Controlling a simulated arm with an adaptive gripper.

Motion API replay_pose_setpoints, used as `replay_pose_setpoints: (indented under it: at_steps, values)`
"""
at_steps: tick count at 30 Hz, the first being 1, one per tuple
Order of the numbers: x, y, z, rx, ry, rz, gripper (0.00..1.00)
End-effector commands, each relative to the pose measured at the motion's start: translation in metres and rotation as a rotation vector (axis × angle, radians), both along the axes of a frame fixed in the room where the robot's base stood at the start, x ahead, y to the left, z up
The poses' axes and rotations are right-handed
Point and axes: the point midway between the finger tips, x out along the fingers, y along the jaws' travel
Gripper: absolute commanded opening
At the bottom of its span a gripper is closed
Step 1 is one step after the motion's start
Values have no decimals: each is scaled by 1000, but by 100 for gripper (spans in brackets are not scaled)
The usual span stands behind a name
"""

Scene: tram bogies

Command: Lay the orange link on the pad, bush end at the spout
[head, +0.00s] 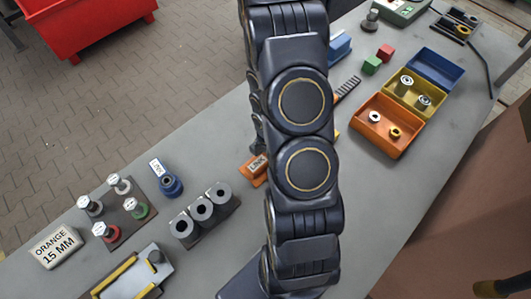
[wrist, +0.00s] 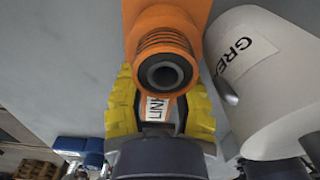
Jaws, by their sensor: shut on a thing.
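The orange link (wrist: 185,12) fills the top middle of the wrist view, its round ribbed bush end (wrist: 165,72) facing the camera. My gripper (wrist: 160,112) has yellow fingers shut on the link, one on each side of its white label. A grey-white body marked GREASE (wrist: 265,75) stands close at the right; I cannot tell whether it touches the link. In the head view an orange labelled piece, apparently the link (head: 255,178), shows beside my arm, which hides most of the gripper. I cannot make out the spout or the pad clearly.
A three-part tray with orange (head: 378,145), yellow (head: 402,108) and blue (head: 437,66) sections stands at the right. Grey block with holes (head: 208,216), blue labelled part (head: 171,185), bolt plate (head: 128,218) and yellow-edged fixture (head: 130,283) lie at the left.

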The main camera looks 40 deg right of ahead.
Motion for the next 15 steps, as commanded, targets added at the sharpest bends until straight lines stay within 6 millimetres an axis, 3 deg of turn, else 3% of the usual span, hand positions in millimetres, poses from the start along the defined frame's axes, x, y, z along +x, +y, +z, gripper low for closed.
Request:
replay_pose_setpoints:
  at_steps: [15]
  values:
    - [0, 0, -4, 0, 0, 0, 0]
